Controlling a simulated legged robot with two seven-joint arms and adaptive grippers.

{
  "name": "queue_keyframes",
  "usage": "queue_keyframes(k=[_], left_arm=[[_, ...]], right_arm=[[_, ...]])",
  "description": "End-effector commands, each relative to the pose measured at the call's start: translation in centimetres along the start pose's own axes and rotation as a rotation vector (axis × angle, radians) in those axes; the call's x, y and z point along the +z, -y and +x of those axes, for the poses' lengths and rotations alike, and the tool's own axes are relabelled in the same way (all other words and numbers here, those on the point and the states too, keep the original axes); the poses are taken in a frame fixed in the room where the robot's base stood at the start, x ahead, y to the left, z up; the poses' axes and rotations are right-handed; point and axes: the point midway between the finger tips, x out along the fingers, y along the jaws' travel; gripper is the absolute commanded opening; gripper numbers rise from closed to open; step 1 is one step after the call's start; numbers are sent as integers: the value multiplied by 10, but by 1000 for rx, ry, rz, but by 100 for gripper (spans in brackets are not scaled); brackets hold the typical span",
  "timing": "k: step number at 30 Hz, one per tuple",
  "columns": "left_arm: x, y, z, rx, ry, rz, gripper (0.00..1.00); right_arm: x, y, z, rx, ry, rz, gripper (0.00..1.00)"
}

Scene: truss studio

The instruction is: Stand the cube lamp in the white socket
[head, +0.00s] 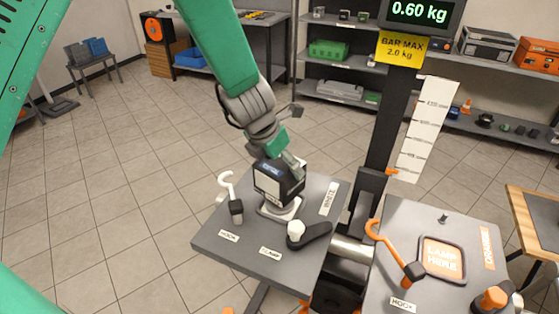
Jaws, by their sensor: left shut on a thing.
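The cube lamp (270,186) is a black box with a white edge, over the left grey platform in the head view. My left gripper (284,160) comes down from above and is shut on the cube lamp, hiding part of its top. The white socket (268,211) is a pale square plate directly beneath the lamp, partly covered by it. The lamp looks slightly tilted; I cannot tell whether its base touches the socket. My right gripper is not in view.
A white hook (227,184) and a black clamp lever with white knob (310,235) stand close to the socket. A dark post (388,130) with a 0.60 kg display rises between the platforms.

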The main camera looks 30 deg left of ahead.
Motion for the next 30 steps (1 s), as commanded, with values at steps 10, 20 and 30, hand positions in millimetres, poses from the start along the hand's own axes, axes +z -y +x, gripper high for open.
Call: queue_keyframes(k=[10,20,30], left_arm=[[1,-1,-1,-1,2,-1,33],[-1,-4,-1,-2,2,0,33],[0,-2,-1,1,1,2,33]], right_arm=[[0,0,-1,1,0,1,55],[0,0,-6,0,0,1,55],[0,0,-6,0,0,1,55]])
